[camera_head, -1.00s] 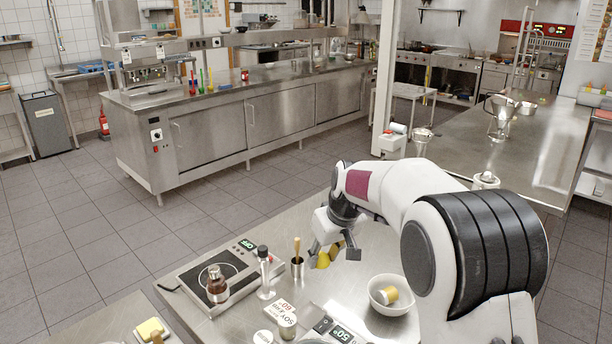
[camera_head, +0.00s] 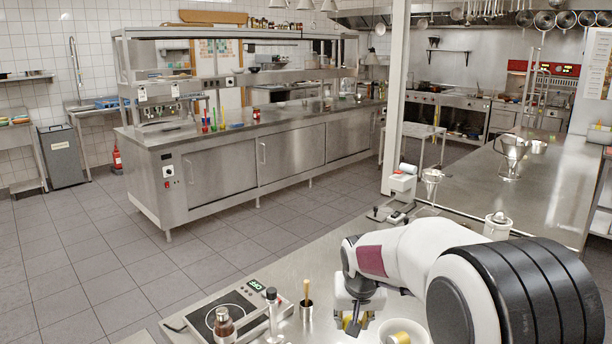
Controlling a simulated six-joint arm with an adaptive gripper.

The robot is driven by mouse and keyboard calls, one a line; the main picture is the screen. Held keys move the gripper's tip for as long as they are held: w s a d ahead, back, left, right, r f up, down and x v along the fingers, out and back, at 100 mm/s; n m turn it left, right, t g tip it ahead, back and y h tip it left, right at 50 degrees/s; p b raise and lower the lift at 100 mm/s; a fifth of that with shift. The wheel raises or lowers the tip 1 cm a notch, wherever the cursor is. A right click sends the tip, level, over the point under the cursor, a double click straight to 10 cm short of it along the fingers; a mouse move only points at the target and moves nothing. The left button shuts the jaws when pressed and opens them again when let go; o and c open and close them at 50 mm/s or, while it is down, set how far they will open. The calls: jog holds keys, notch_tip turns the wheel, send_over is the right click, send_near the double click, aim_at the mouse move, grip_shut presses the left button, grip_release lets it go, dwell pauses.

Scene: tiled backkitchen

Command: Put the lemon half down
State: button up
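My gripper (camera_head: 357,322) points down over the steel table, between a small metal cup and a white bowl. The yellow lemon half (camera_head: 352,327) shows at its fingertips and looks gripped between them. The fingers partly hide it, and I cannot tell whether it touches the table. The white bowl (camera_head: 385,328) stands just right of the gripper, with a yellowish-white item (camera_head: 400,338) in it, cut off by the lower edge.

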jog(key=s+d+r+m+h, duration=0.1)
jog(key=s+d+r+m, duration=0.2)
jog(key=s+d, duration=0.3)
jog(key=s, duration=0.4)
jog(key=shift+d, duration=0.25)
jog(key=shift+a, duration=0.1)
dwell(1.1)
jog(key=s+a+f+n+y, duration=0.1)
jog(key=s+a+n, duration=0.2)
jog(key=a, duration=0.8)
jog(key=s+a+n+y, duration=0.15)
jog(key=s+a, duration=0.25)
jog(key=a, duration=0.7)
jog(key=s+a+f+n+y, duration=0.1)
jog(key=s+a+n, duration=0.25)
jog(key=a, duration=0.75)
jog(key=s+a+r+n+g+y, duration=0.1)
jog(key=s+a+n, duration=0.4)
jog(key=s+a, duration=0.7)
jog(key=s+a+r+n+g+y, duration=0.1)
jog(key=s+a+n, duration=0.4)
jog(key=s+a, duration=0.8)
jog(key=s+g, duration=0.1)
jog(key=s, duration=0.3)
jog(key=shift+s+n+g, duration=0.3)
jog(key=shift+s+n, duration=0.1)
